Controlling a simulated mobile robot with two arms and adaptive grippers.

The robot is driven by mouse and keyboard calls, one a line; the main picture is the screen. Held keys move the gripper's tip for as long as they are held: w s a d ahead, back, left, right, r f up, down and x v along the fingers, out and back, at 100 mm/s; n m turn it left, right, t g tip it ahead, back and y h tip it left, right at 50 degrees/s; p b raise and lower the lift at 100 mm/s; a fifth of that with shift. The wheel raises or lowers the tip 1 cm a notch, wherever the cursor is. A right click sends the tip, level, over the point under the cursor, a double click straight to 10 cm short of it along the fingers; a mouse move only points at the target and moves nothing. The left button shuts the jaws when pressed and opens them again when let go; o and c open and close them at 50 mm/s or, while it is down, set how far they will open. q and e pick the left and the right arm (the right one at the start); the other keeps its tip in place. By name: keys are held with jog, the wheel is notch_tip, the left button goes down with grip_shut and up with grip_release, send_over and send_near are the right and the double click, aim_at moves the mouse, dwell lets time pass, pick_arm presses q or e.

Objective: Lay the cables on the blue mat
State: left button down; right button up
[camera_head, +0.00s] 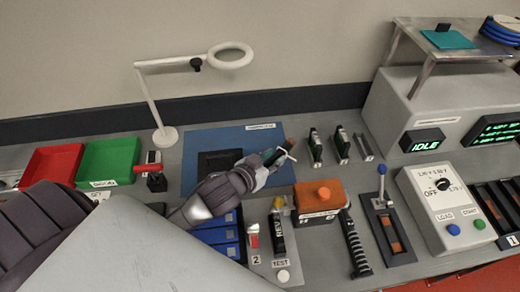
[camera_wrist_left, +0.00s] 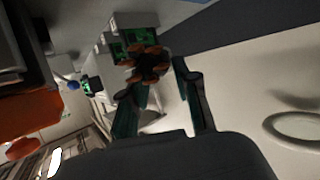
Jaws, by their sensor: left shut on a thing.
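The blue mat (camera_head: 203,137) lies flat at the back of the bench, with a black square pad (camera_head: 219,160) on it. My left gripper (camera_head: 277,160) is over the mat's right edge, fingers pointing to the upper right; its height is unclear. It is shut on a small dark thing with orange-brown parts (camera_wrist_left: 148,64), between the fingertips in the left wrist view; I cannot tell whether it is a cable. A blue coil (camera_head: 503,30), perhaps a cable, rests on the raised metal shelf at the far right. My right gripper is not in view.
Red (camera_head: 52,163) and green (camera_head: 108,160) trays are on the left. An orange-topped box (camera_head: 320,194), a blue-knobbed lever (camera_head: 382,170) and a dial unit (camera_head: 440,205) crowd the right. The mat's left part is clear.

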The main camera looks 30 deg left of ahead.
pick_arm(q)
jog(key=w+a+f, duration=0.2)
jog(key=w+a+f+p, duration=0.1)
jog(key=w+a+f, duration=0.1)
jog(key=w, duration=0.1)
jog(key=shift+a, duration=0.4)
jog(key=shift+w+a+f+p, duration=0.2)
jog(key=shift+w+f, duration=0.1)
jog(key=shift+f, duration=0.2)
jog(key=shift+w+a+f+p, duration=0.15)
jog(key=shift+w+f, duration=0.15)
jog(key=shift+f, duration=0.15)
notch_tip(320, 180, down, 2)
jog(key=shift+s+d+f, duration=0.1)
jog(key=shift+f, duration=1)
jog(key=c, duration=0.8)
grip_release()
jog(key=shift+s+f, duration=0.1)
jog(key=shift+c, duration=0.2)
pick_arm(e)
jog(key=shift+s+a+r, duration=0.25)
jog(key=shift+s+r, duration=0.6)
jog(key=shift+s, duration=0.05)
